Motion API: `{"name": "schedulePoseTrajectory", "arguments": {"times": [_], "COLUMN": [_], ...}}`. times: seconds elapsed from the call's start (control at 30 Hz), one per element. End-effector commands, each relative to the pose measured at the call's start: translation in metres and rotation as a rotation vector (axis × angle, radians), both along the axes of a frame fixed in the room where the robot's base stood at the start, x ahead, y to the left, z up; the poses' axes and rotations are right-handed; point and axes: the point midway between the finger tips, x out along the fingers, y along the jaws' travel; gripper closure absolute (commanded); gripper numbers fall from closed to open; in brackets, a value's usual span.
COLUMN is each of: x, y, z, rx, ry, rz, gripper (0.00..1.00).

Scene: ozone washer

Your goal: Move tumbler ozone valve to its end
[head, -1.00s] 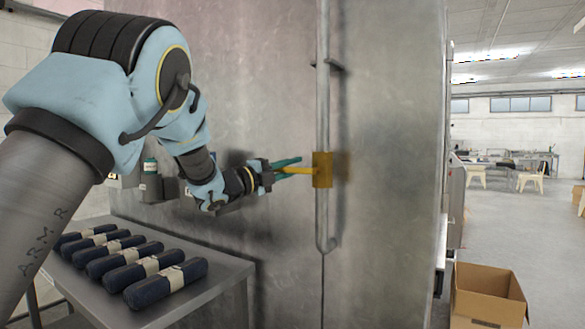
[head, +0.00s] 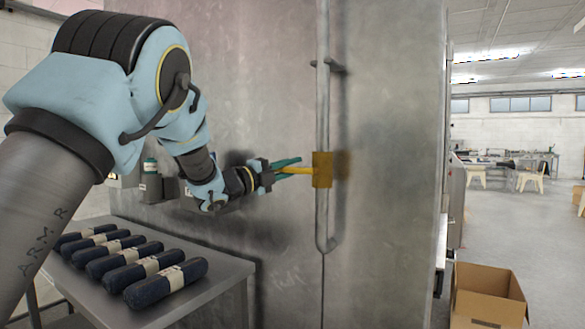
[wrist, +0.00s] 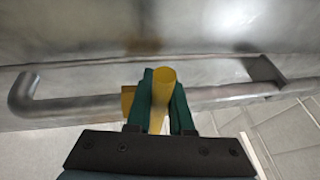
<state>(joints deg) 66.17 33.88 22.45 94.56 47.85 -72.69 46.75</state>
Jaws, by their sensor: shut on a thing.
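The valve is a yellow block (head: 322,169) on the vertical metal pipe (head: 322,110), with a yellow lever (head: 297,170) sticking out to the left. My gripper (head: 287,166) has green fingers and is shut on the lever. In the wrist view the two green fingers (wrist: 162,105) stand on either side of the round yellow lever (wrist: 163,80). The valve block (wrist: 128,100) is partly hidden behind the left finger there.
The pipe runs along a large grey metal cabinet wall (head: 390,150). A metal table (head: 225,278) with several dark rolled bundles (head: 165,282) stands at lower left. An open cardboard box (head: 487,300) is on the floor at right.

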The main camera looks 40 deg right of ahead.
Motion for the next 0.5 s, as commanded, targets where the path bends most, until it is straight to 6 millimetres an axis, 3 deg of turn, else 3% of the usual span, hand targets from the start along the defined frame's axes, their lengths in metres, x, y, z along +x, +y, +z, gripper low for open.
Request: {"name": "schedulePoseTrajectory", "arguments": {"times": [0.27,0.5], "x": [0.000,-0.002], "y": [0.000,0.000], "z": [0.002,0.011], "rx": [0.010,0.044], "ry": [-0.042,-0.181], "rz": [0.001,0.002], "gripper": [1.00,1.00]}}
